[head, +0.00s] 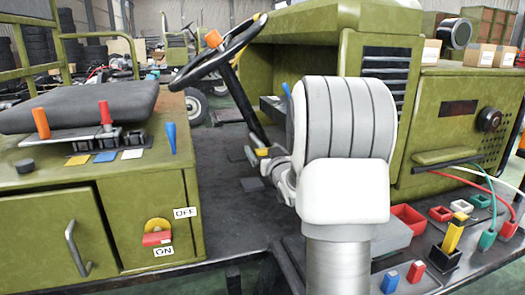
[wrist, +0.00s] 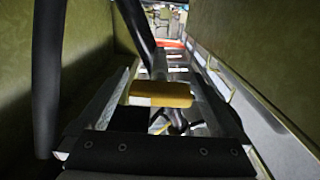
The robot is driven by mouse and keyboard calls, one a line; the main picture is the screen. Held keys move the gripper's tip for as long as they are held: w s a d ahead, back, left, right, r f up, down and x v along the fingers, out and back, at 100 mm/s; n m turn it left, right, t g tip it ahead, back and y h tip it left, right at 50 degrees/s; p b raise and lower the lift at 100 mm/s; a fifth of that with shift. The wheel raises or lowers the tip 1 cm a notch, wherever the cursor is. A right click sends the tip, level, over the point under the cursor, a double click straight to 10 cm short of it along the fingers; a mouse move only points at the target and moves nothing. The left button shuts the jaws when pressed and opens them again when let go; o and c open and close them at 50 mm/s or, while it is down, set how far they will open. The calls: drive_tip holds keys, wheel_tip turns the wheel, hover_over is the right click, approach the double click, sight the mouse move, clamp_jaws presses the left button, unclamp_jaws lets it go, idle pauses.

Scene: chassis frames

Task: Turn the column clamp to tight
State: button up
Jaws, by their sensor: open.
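The steering column (head: 252,112) slants down from the steering wheel (head: 218,52) to the dark floor of the vehicle. A yellow clamp lever (head: 262,152) shows low on the column, just left of my arm. My gripper (wrist: 163,78) is open, with one finger on each side of the lever. I cannot tell whether either finger touches it. In the head view my arm hides most of the gripper. No tight marking is readable.
A left console (head: 60,205) carries a seat, levers and a red-and-yellow OFF/ON switch (head: 157,233). A green panel (head: 455,120) stands at right, above a shelf with coloured connectors, cables and a yellow lever (head: 453,233). Green walls flank the gripper closely in the wrist view.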

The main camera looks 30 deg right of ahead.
drive_tip(key=shift+w+d, duration=0.15)
drive_tip(key=shift+w, duration=0.5)
drive_tip(key=c, duration=1.2)
